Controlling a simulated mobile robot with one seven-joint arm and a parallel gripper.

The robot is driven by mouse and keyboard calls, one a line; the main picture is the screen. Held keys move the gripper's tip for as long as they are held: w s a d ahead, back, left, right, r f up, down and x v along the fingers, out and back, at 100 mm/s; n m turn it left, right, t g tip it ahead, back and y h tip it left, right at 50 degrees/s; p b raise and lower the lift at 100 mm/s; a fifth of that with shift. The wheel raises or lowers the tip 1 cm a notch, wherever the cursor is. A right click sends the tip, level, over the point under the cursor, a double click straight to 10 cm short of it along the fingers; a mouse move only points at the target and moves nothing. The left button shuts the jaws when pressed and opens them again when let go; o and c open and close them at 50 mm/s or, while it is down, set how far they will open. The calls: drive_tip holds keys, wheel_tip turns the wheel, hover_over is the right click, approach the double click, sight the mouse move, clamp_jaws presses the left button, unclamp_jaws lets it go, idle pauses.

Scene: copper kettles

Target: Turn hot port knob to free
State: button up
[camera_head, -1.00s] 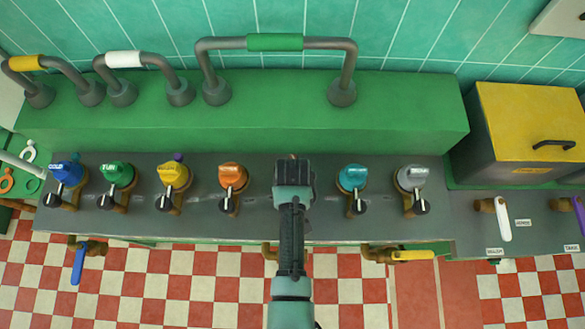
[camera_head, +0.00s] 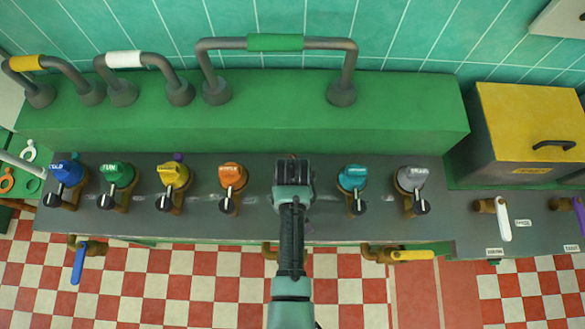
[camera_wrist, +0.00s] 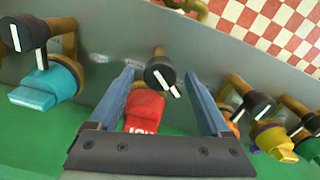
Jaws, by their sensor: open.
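My gripper (camera_head: 293,170) is over the middle of the dark panel in the head view, hiding the station under it. In the wrist view my gripper (camera_wrist: 159,76) is open, with its two blue fingers spread left and right. Between them is a red cap (camera_wrist: 143,108) with white lettering, upside down, that looks like HOT. Just beyond it, near the fingertips, is a black knob (camera_wrist: 158,72) with a white pointer line slanting to the lower right. The knob appears between the fingers; I cannot tell whether either finger touches it.
Similar stations flank it: an orange cap (camera_head: 232,176) on the left and a teal cap (camera_head: 352,178) on the right, each with a black knob. A green ledge (camera_head: 270,118) with pipe handles stands behind. A yellow-lidded box (camera_head: 528,115) is at the right.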

wheel_tip(320, 180, up, 13)
drive_tip(key=b, duration=0.1)
idle(0.4)
idle(0.4)
